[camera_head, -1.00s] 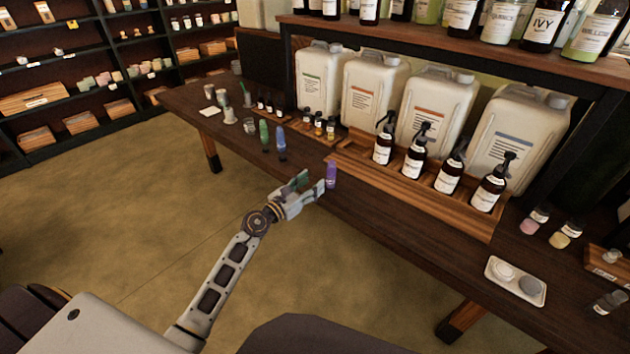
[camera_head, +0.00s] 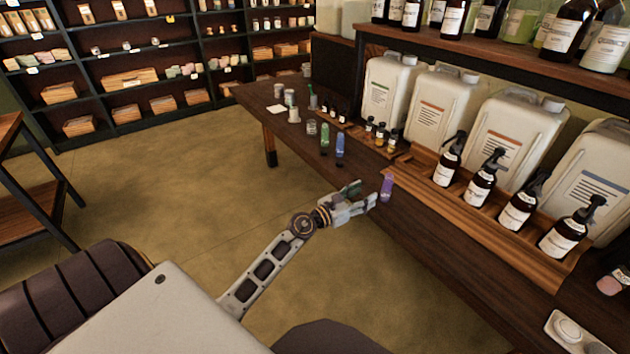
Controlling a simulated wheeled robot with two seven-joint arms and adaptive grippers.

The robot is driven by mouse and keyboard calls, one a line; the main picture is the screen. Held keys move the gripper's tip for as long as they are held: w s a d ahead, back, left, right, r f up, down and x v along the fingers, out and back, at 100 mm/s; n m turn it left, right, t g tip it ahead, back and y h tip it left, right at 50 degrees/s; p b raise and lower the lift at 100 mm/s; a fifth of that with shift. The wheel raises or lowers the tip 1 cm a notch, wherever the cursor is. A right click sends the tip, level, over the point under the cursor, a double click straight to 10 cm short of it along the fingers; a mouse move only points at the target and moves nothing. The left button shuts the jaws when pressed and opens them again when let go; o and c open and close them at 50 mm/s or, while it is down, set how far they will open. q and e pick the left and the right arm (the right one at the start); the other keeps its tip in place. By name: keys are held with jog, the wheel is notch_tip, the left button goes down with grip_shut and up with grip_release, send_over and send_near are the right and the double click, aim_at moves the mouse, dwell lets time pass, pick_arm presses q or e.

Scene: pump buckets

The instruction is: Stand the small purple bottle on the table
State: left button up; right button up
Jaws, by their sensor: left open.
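The small purple bottle (camera_head: 386,188) stands upright on the dark wooden table (camera_head: 440,250), close to its front edge. My left gripper (camera_head: 368,194) is at the table's front edge, just left of the bottle. Its fingers are open and point toward the bottle. The bottle is at or just beyond the fingertips; I cannot tell whether they touch it. My right gripper is not in view.
A green bottle (camera_head: 325,138) and a blue bottle (camera_head: 340,148) stand farther back on the table. A wooden tray (camera_head: 480,233) with several dark pump bottles lies to the right, before large white canisters (camera_head: 445,108). Floor is clear left of the table.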

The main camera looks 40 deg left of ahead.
pick_arm(q)
jog(key=s+a+f+n+g+y, duration=0.2)
jog(key=s+f+n+y, duration=0.1)
jog(key=f+n, duration=0.65)
jog(key=s+a+f+n+g+y, duration=0.15)
jog(key=s+f+n, duration=0.25)
jog(key=f+n, duration=0.55)
jog(key=s+a+f+n+g+y, duration=0.1)
jog(key=s+a+f+n+y, duration=0.15)
jog(key=f+n, duration=0.7)
jog(key=s+d+f+n+g, duration=0.2)
jog(key=s+f+n+g, duration=0.1)
jog(key=s+f, duration=0.5)
jog(key=s+d+f+n+g, duration=0.3)
jog(key=s+f, duration=0.5)
jog(key=s, duration=0.2)
jog(key=s+d+f+n+g+h, duration=0.1)
jog(key=s+d+f+n+g, duration=0.1)
jog(key=s+f, duration=0.6)
jog(key=shift+s+d+n+g, duration=0.25)
jog(key=shift+s+n+g, duration=0.35)
jog(key=shift+g, duration=0.45)
jog(key=shift+w+f, duration=0.1)
jog(key=shift+w, duration=0.05)
